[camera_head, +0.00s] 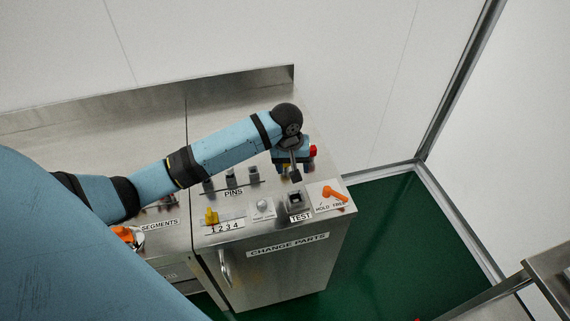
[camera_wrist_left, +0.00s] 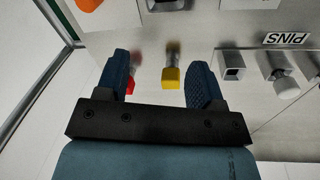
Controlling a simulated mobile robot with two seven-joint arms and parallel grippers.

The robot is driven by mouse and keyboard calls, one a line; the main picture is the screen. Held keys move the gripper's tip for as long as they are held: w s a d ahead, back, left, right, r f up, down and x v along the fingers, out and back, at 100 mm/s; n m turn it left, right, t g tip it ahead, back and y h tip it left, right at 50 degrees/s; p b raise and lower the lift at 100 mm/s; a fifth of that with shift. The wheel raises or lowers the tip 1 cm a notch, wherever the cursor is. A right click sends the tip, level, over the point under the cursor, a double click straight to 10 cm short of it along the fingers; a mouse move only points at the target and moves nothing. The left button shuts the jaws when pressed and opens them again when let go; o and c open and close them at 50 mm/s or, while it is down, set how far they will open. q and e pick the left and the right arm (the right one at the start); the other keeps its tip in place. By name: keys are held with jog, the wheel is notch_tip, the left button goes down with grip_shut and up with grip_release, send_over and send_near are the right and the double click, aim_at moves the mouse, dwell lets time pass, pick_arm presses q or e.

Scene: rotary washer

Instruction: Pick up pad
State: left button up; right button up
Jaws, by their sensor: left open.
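My left gripper (camera_head: 292,166) is over the back right part of the steel cabinet top, pointing down. In the left wrist view its two dark blue fingers (camera_wrist_left: 160,72) are spread apart. A small yellow block (camera_wrist_left: 171,78) on a metal stem shows between them, with a gap to each finger. A red block (camera_wrist_left: 130,86) shows beside the left finger, partly hidden by it; in the head view the red block (camera_head: 312,151) is just right of the gripper. Which block is the pad, I cannot tell. My right gripper is out of view.
The steel cabinet (camera_head: 280,275) carries grey PINS posts (camera_head: 230,178), a yellow 1-2-3-4 selector (camera_head: 211,216), a square TEST socket (camera_head: 298,201) and an orange HOLD/FREE lever (camera_head: 335,193). White walls stand behind and right. Green floor (camera_head: 385,235) is clear.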

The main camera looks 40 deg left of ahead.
pick_arm(q)
jog(key=w+a+r+n+g, duration=0.1)
jog(key=w+a+r+n, duration=0.35)
jog(key=a, duration=0.25)
jog(key=shift+m+y, duration=0.35)
jog(key=shift+y, duration=0.05)
jog(key=f, duration=0.7)
jog(key=shift+w+d+f, duration=0.15)
jog(key=shift+w+d, duration=0.05)
jog(key=shift+w, duration=0.1)
jog(key=f, duration=0.5)
jog(key=shift+w+f, duration=0.1)
jog(key=shift+w, duration=0.2)
jog(key=c, duration=1)
